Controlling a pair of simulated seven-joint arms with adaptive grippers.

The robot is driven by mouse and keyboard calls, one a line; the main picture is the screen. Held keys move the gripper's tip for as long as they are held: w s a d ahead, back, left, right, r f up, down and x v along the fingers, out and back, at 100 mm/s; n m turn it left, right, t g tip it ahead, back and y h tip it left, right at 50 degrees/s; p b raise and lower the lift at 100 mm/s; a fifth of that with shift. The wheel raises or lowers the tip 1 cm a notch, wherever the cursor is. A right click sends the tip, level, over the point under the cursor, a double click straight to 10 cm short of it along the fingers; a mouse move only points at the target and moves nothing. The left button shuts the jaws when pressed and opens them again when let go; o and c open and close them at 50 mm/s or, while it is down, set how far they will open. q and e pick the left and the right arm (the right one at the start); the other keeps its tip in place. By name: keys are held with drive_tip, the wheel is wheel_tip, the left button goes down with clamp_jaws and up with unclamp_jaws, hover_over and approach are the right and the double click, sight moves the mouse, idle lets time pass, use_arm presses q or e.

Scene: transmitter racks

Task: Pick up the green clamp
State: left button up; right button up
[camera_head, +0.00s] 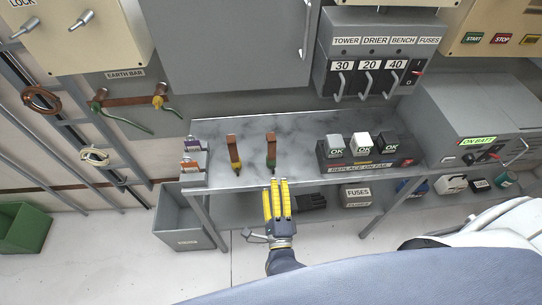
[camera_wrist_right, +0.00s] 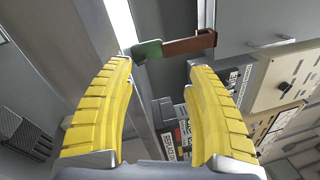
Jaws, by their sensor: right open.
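The green clamp (camera_head: 271,163) is at the near end of a copper-brown bar (camera_head: 270,143) on the marbled grey bench. In the right wrist view the green clamp (camera_wrist_right: 147,52) and its bar (camera_wrist_right: 190,45) show beyond the fingertips, apart from them. My right gripper (camera_head: 278,182) has yellow ribbed fingers and is just in front of the bench edge, close to the clamp. In the right wrist view the fingers of this gripper (camera_wrist_right: 160,68) are spread with nothing between them. My left gripper is not in view.
A similar bar with a yellow clamp (camera_head: 236,166) lies to the left. A black tray (camera_head: 365,163) with OK blocks stands to the right. On the wall, the earth bar (camera_head: 130,101) carries green and yellow cables. A grey bin (camera_head: 178,222) stands below the bench's left end.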

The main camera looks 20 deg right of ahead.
sight(271, 163)
drive_tip(key=w+r+m+g, duration=0.1)
drive_tip(key=m+g, duration=0.1)
drive_tip(key=m, duration=0.3)
drive_tip(key=w+r+m+g, duration=0.1)
drive_tip(key=m+g, duration=0.1)
drive_tip(key=m, duration=0.4)
drive_tip(key=w+r+m+g+h, duration=0.1)
drive_tip(key=w+m+g, duration=0.1)
drive_tip(key=m, duration=0.3)
drive_tip(key=shift+a+m+g, duration=0.1)
drive_tip(key=shift+m+g, duration=0.2)
drive_tip(key=shift+g, duration=0.1)
drive_tip(key=shift+w+f, duration=0.25)
drive_tip(key=shift+w, duration=0.15)
drive_tip(key=shift+x, duration=3.35)
drive_tip(key=shift+s, duration=0.1)
clamp_jaws()
